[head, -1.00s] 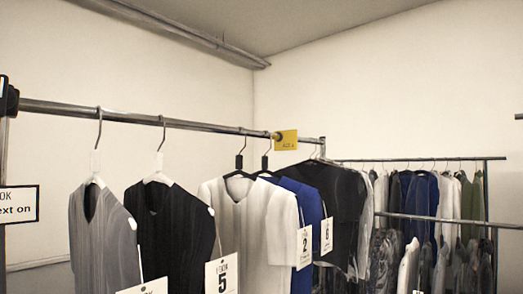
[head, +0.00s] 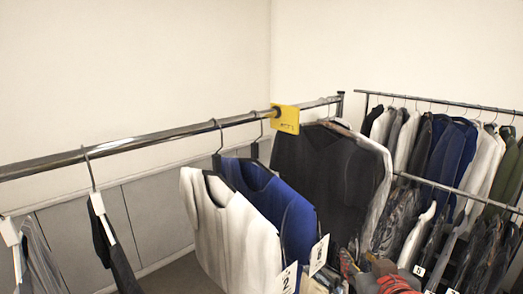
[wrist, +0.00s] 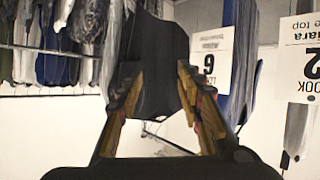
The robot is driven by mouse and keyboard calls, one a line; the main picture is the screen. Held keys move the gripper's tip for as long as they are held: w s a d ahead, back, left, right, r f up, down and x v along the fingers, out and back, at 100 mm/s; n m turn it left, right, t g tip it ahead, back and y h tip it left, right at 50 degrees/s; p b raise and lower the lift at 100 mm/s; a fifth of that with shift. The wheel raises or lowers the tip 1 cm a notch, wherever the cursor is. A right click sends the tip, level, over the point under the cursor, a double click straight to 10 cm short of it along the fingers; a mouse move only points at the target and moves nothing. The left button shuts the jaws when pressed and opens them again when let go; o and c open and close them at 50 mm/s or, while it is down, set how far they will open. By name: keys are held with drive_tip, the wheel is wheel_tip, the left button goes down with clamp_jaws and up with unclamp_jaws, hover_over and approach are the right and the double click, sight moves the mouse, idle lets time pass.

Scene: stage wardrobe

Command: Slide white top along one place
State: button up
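The white top (head: 230,230) hangs from a black hanger on the near chrome rail (head: 140,140), with a "2" tag (head: 287,279) at its lower right. It hangs just left of the blue top (head: 280,200), whose tag (head: 319,255) shows in part. A yellow divider (head: 285,119) sits on the rail right of their hooks. In the wrist view, upside down, my gripper (wrist: 158,88) is open, with dark cloth (wrist: 155,55) showing between and beyond its fingers. The "6" tag (wrist: 210,60) and "2" tag (wrist: 305,60) are to its right there, apart from it.
A dark top (head: 325,165) hangs beyond the divider. A grey garment (head: 40,265) and a black one (head: 117,250) hang at the left, with a wide gap before the white top. A second full rack (head: 440,102) stands behind at right.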

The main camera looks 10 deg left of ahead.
drive_tip(key=w+a+r+n+t+y+p, duration=0.1)
drive_tip(key=w+a+r+p, duration=0.1)
drive_tip(key=r+p, duration=0.3)
drive_tip(key=w+a+r+n+y+p, duration=0.1)
drive_tip(key=a+r+p, duration=0.2)
drive_tip(key=r, duration=0.4)
drive_tip(key=n+g+y+p, duration=0.25)
drive_tip(key=n+y, duration=0.35)
drive_tip(key=y, duration=0.5)
approach(219, 165)
drive_tip(key=shift+b+x, duration=2.1)
drive_tip(key=shift+x, duration=3.1)
drive_tip(key=shift+s+a+b, duration=0.3)
drive_tip(key=shift+a+b, duration=0.05)
drive_tip(key=shift+a, duration=0.15)
drive_tip(key=s+a+b, duration=0.8)
drive_tip(key=s+b, duration=0.1)
drive_tip(key=s, duration=0.1)
drive_tip(key=shift+r+b, duration=0.2)
drive_tip(key=shift+b, duration=0.1)
